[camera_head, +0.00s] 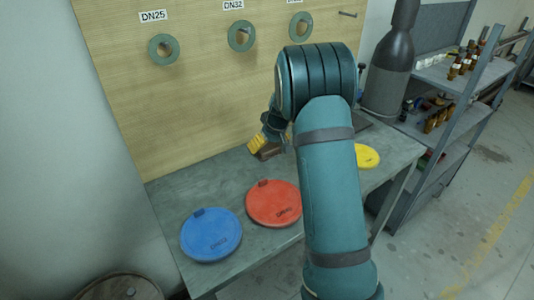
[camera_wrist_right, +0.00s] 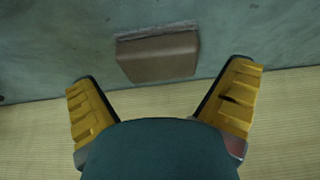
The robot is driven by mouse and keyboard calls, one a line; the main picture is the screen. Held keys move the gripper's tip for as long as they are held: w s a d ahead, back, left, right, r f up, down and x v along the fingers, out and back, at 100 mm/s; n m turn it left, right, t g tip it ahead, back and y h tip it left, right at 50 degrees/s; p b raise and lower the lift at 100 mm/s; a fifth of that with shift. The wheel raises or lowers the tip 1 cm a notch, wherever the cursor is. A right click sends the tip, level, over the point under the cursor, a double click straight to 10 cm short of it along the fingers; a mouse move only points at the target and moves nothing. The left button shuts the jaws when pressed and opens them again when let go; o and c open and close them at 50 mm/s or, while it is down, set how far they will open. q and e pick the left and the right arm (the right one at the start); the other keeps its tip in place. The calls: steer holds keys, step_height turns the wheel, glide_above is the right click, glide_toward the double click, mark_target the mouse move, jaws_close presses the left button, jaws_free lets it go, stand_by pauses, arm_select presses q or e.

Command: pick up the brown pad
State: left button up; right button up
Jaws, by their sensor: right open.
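The brown pad (camera_wrist_right: 157,57) is a small block with a grey strip along one long edge. It lies on the grey-green workbench (camera_wrist_right: 45,60) in the right wrist view. In the head view the brown pad (camera_head: 268,151) shows only in part beside the yellow fingers, near the back of the bench. My right gripper (camera_wrist_right: 161,76) is open, its two yellow fingers spread wider than the pad. The pad lies ahead of the gap between them, apart from both. The right gripper (camera_head: 257,143) is partly hidden by its own arm in the head view. My left gripper is in neither view.
A blue disc (camera_head: 211,236), a red disc (camera_head: 274,207) and a yellow disc (camera_head: 368,156) lie on the bench. A wooden board (camera_head: 200,90) with green flange rings stands behind. A grey cylinder (camera_head: 390,75) and shelves (camera_head: 440,150) stand at right.

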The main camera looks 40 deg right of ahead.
mark_target(267, 147)
steer(key=shift+x, duration=1.1)
steer(key=c, duration=1)
step_height(267, 147, up, 10)
steer(key=shift+r+p, duration=0.1)
steer(key=shift+p, duration=1.15)
